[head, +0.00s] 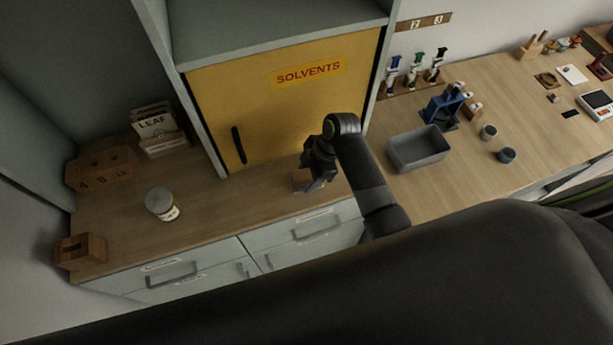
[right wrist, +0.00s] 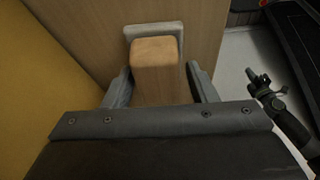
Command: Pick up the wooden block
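The wooden block (head: 301,181) is on or just above the counter in front of the yellow cabinet, partly hidden by my right gripper (head: 315,182). In the right wrist view the block (right wrist: 157,66) lies between the two grey fingers of my right gripper (right wrist: 159,76), one on each side and close to it. A grey pad-like edge shows around the block's far end. I cannot tell whether both fingers touch the block.
The yellow solvents cabinet (head: 230,105) stands close behind the right gripper. A grey bin (head: 418,150) is to the right. A lidded jar (head: 162,204) and a wooden holder (head: 80,251) are to the left. The counter between jar and gripper is clear.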

